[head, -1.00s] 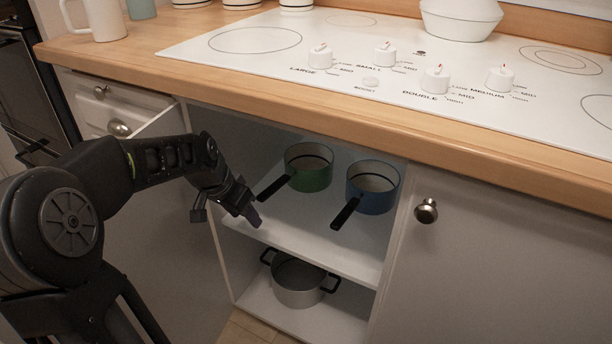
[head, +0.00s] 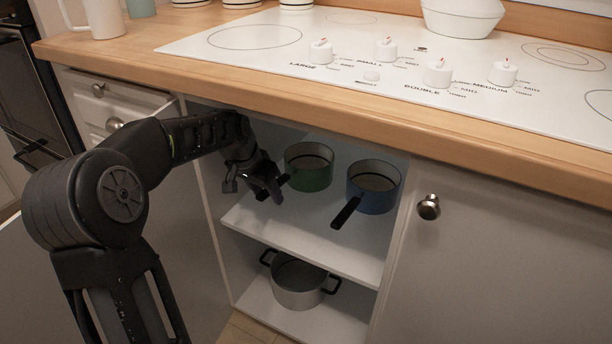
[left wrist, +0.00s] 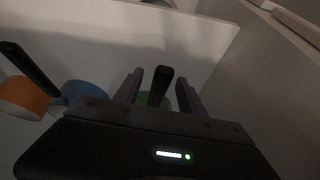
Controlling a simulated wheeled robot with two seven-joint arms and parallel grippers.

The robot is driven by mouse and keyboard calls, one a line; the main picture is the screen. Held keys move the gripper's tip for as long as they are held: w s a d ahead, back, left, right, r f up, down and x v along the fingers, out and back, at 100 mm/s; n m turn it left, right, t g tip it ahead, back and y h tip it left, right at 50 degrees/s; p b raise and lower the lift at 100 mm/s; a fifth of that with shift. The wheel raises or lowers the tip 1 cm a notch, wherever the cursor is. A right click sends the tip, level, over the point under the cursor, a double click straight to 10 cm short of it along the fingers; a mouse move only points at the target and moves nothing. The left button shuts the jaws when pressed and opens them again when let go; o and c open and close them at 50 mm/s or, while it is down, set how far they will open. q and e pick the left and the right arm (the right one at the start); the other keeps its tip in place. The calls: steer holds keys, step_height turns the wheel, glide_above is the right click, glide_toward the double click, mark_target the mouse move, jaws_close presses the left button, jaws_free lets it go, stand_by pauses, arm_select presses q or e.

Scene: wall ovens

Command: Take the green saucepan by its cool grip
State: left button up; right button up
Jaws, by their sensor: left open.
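The green saucepan (head: 309,168) stands on the upper shelf of the open cabinet. Its black handle points toward the front left and is mostly hidden by my gripper in the head view. In the left wrist view, the handle (left wrist: 160,84) stands between my two purple fingers, with a strip of green pan (left wrist: 155,101) behind it. My left gripper (head: 270,190) is open around the handle, with gaps visible on both sides. My right gripper is not in view.
A blue saucepan (head: 373,188) with a black handle stands right of the green one. A grey pot (head: 298,284) sits on the lower shelf. An orange item (left wrist: 22,97) shows in the left wrist view. The wooden counter edge (head: 330,108) overhangs the opening.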

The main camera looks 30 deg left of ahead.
arm_select(q)
steer(key=shift+w+f+b, duration=0.3)
steer(key=shift+f+b, duration=0.15)
steer(key=shift+f, duration=0.2)
steer(key=shift+r, duration=0.1)
jaws_close()
stand_by(1.3)
